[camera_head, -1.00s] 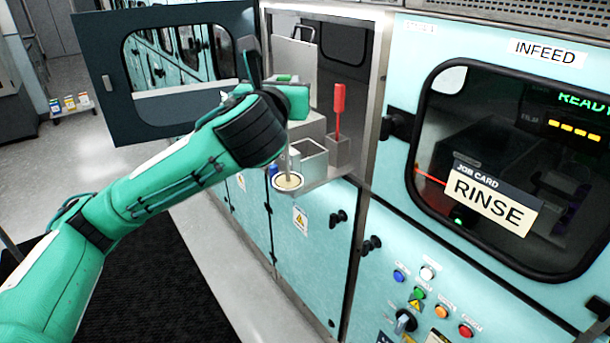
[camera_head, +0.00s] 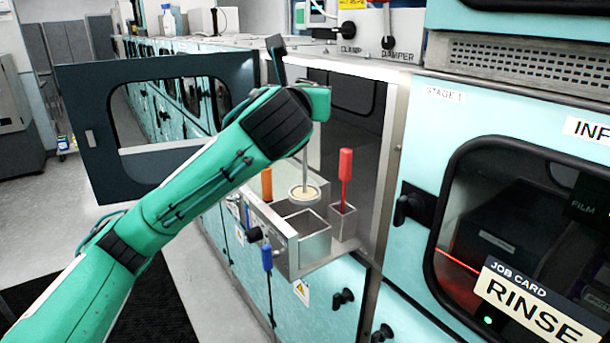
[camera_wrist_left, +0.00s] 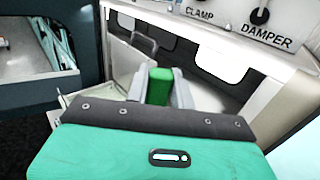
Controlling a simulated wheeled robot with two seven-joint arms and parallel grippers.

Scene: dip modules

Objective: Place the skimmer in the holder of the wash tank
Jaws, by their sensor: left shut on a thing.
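My left gripper (camera_wrist_left: 158,88) is shut on the green handle of the skimmer (camera_wrist_left: 159,86). In the head view my wrist hides the jaws and handle; the skimmer's thin rod and pale round disc (camera_head: 305,192) hang below, roughly upright. The disc appears just above the far rim of the open square metal tank (camera_head: 312,260); exact height is unclear. A small metal holder (camera_head: 343,224) at the tank's right has a red-handled tool (camera_head: 345,165) standing in it. I cannot tell whether another holder is hidden. My right gripper is not in view.
An orange handle (camera_head: 266,184) stands behind left of the tank, and a blue handle (camera_head: 267,257) at its front left. The open cabinet door (camera_head: 95,150) is at left. The bay's metal frame post (camera_head: 398,150) stands close at right.

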